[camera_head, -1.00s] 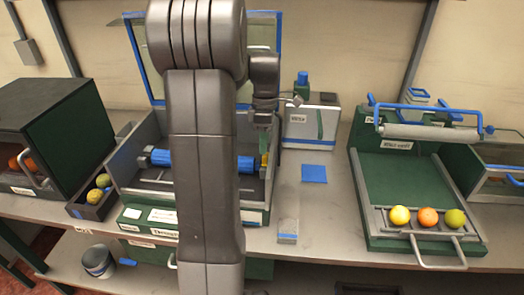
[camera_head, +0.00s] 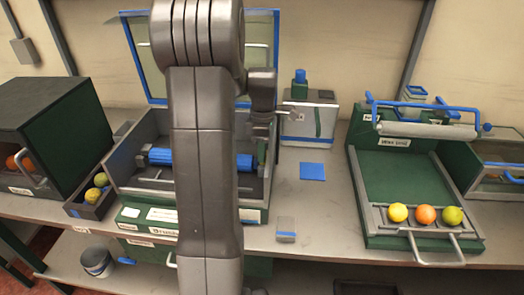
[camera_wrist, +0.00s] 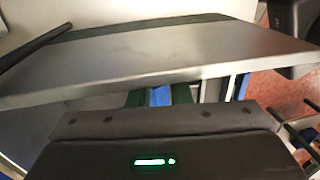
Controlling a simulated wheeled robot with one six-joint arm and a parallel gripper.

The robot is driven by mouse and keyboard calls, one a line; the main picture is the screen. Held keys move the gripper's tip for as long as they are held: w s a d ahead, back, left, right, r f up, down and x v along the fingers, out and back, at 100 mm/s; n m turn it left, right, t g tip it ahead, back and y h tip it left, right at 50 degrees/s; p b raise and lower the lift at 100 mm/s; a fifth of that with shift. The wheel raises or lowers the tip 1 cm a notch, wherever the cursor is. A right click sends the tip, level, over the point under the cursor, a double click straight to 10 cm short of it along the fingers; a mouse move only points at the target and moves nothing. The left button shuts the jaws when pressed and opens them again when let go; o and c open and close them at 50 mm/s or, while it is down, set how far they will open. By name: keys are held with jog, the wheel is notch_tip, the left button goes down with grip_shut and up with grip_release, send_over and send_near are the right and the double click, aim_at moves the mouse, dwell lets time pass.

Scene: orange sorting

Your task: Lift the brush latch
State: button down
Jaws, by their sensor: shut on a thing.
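The blue brush roller (camera_head: 160,157) lies across the open grey and green machine, with its middle behind my arm. The brush latch cannot be made out in the head view; my arm and wrist cover the area near the roller's right end. My gripper (camera_wrist: 155,130) shows in the wrist view as a dark body with a green light. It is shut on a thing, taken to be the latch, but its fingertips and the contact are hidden. A grey panel (camera_wrist: 150,60) fills much of the wrist view, with a blue and green part below it.
A blue-framed lid (camera_head: 142,60) stands open behind the machine. A blue square (camera_head: 312,171) and a small clear block (camera_head: 286,231) lie to the right. A green tray unit (camera_head: 400,180) holds yellow (camera_head: 397,212), orange (camera_head: 425,214) and greenish (camera_head: 452,215) fruit. A dark box (camera_head: 50,120) stands left.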

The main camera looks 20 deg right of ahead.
jog(key=shift+r, duration=0.1)
jog(key=p, duration=0.1)
jog(key=r+g+p, duration=0.1)
jog(key=p, duration=0.1)
jog(key=shift+w+d, duration=0.1)
jog(key=shift+w, duration=0.15)
jog(key=g+p, duration=0.1)
jog(key=p, duration=0.1)
jog(key=shift+w+d+r+y+p, duration=0.1)
jog(key=shift+w+r+y+p, duration=0.1)
jog(key=shift+y+p, duration=0.15)
jog(key=shift+w+d+f+g+y+p, duration=0.1)
jog(key=shift+w+g+y+p, duration=0.25)
jog(key=shift+p, duration=0.3)
jog(key=shift+s, duration=0.15)
jog(key=c, duration=1.3)
grip_release()
jog(key=shift+f, duration=0.1)
jog(key=shift+f+b, duration=0.1)
jog(key=shift+b, duration=0.25)
